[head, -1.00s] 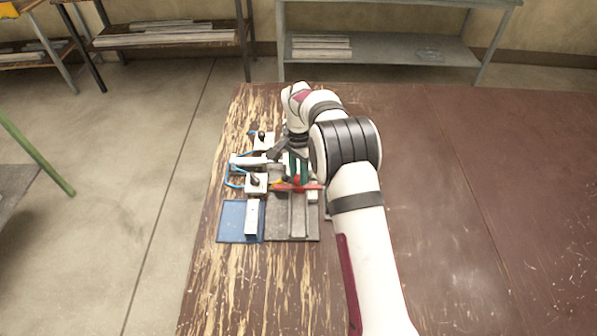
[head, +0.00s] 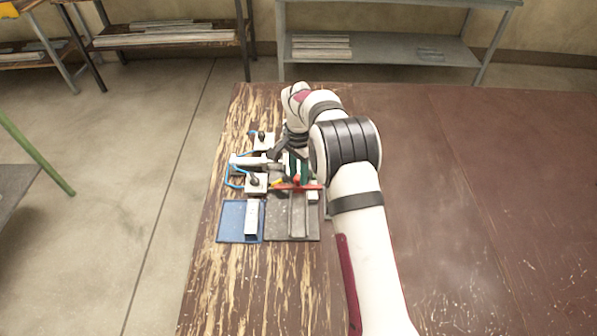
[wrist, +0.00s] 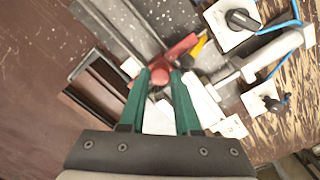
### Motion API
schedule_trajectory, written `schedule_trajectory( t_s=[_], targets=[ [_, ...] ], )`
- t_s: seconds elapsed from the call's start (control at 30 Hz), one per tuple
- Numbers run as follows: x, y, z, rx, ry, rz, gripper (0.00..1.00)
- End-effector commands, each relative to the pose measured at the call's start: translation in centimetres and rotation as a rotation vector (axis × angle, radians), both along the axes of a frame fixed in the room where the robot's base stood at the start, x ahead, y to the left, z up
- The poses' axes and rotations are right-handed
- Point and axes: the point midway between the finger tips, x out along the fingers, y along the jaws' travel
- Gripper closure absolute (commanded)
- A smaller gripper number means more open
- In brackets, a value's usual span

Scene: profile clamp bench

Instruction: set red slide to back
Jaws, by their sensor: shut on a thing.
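The red slide (head: 313,186) is a flat red bar lying across the grey profile fixture (head: 279,222). In the wrist view the red slide (wrist: 182,47) runs up and right from a rounded red knob (wrist: 160,76). My gripper (head: 298,174) reaches down over it from the back. In the wrist view the green fingers of my gripper (wrist: 160,73) are on either side of the red knob and shut on it. A yellow piece (wrist: 200,43) lies beside the bar. Part of the slide's seat is hidden by the fingers.
White boxes with black knobs (head: 255,183) (wrist: 238,20) and blue cables stand left of the fixture. A blue tray (head: 230,220) holds a pale bar (head: 251,217) at the front left. A dark open frame (wrist: 102,88) shows in the wrist view. The right tabletop is clear.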

Motion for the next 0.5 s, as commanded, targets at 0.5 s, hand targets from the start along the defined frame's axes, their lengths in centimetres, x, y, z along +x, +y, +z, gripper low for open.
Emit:
schedule_trajectory(
  t_s=[0.5],
  targets=[
    [-10.3, 0.0, 0.1, 0.000, -0.001, 0.001, 1.00]
  ],
)
